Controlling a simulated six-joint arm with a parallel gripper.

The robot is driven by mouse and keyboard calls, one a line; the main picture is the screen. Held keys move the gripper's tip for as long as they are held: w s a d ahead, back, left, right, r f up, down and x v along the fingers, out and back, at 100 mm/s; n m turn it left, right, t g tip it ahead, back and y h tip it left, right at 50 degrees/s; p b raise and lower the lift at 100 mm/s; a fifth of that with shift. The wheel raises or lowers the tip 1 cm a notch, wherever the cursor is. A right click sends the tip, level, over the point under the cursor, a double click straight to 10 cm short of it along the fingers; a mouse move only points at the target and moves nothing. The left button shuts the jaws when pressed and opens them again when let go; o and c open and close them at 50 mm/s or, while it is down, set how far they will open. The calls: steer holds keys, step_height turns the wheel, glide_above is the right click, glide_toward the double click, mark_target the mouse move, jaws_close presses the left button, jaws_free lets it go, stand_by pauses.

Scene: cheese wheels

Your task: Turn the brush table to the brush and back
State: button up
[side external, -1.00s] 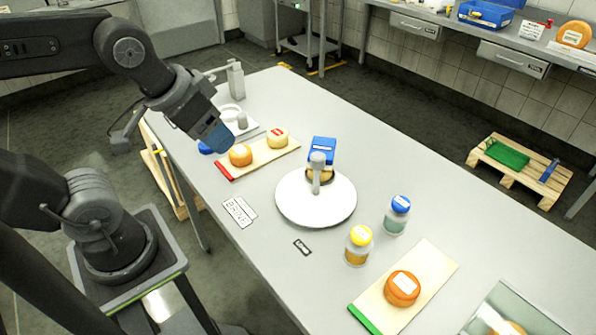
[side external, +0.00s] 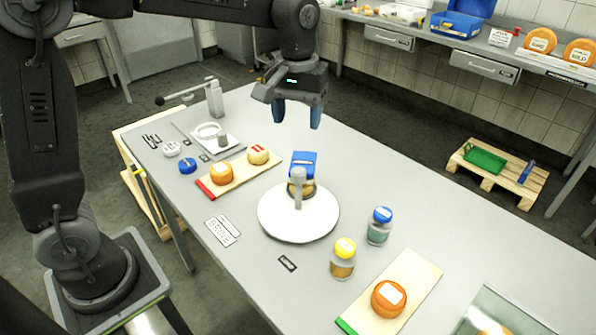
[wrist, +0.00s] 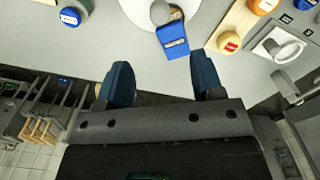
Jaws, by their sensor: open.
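The brush table is a white round disc (side external: 292,226) with a grey upright peg (side external: 298,190) on it. My gripper (side external: 297,114) is open and empty, fingers down, in the air above and beyond the brush block. In the wrist view, my open fingers (wrist: 163,82) have nothing between them. There the blue brush block (wrist: 173,42), the peg (wrist: 160,12) and part of the disc (wrist: 132,8) show at the top, cut off by the edge.
A red-ended board (side external: 207,188) with two cheeses lies left of the disc. Yellow-capped (side external: 344,258) and blue-capped (side external: 379,226) jars stand at its right, near a green-ended board (side external: 424,275) with an orange cheese (side external: 389,298).

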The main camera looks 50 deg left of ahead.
mark_target(298, 171)
step_height(298, 171, down, 14)
steer(key=shift+w+r, duration=0.1)
stand_by(0.5)
jaws_close()
stand_by(0.5)
